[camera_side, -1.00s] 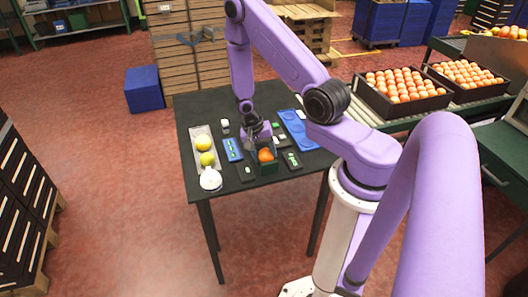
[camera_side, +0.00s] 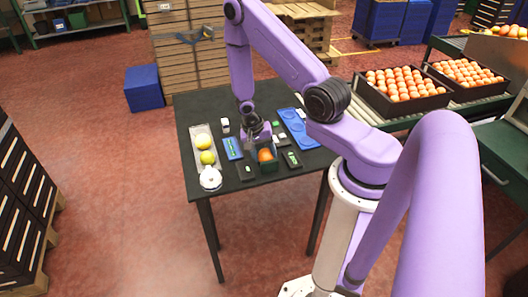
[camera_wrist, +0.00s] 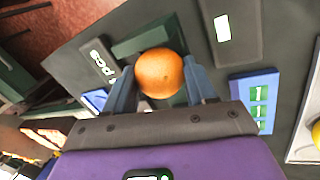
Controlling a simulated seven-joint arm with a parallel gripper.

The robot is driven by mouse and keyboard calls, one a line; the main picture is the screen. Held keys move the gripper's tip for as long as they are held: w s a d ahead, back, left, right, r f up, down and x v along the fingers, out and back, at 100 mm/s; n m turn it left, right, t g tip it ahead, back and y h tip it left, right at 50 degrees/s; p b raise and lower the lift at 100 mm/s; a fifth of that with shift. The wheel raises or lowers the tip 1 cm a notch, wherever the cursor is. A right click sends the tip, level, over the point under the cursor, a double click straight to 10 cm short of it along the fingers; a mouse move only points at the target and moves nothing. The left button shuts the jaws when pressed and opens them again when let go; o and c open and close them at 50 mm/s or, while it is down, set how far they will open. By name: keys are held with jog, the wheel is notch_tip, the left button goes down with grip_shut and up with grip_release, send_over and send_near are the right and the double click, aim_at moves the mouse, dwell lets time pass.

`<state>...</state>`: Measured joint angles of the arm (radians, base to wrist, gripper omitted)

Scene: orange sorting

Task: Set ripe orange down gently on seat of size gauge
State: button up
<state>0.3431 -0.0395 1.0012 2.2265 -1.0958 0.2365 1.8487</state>
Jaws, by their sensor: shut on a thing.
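The ripe orange (camera_wrist: 160,73) sits between the two blue-grey fingers of my gripper (camera_wrist: 163,85), which is shut on it, in the wrist view. In the side view the orange (camera_side: 266,154) shows at the dark green box-like holder (camera_side: 268,167) near the table's front edge, below my gripper (camera_side: 259,143). The holder's green wall (camera_wrist: 140,43) shows beyond the orange in the wrist view. I cannot tell whether the orange touches its bottom. I cannot make out for certain which piece is the size gauge; this green holder may be it.
A pale tray (camera_side: 196,134) with two yellow fruits stands at the left of the black table (camera_side: 215,107), with a white round device (camera_side: 210,178) in front. Flat dark and blue labelled pieces (camera_side: 232,148) lie close around the holder. A blue tray (camera_side: 297,127) lies at right.

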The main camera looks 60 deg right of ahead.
jog(key=shift+f, duration=0.1)
jog(key=o, duration=1.1)
jog(key=shift+o, duration=0.2)
jog(key=shift+w+a, duration=0.1)
jog(key=shift+c, duration=1.3)
jog(key=shift+o, duration=1.4)
jog(key=shift+r, duration=4)
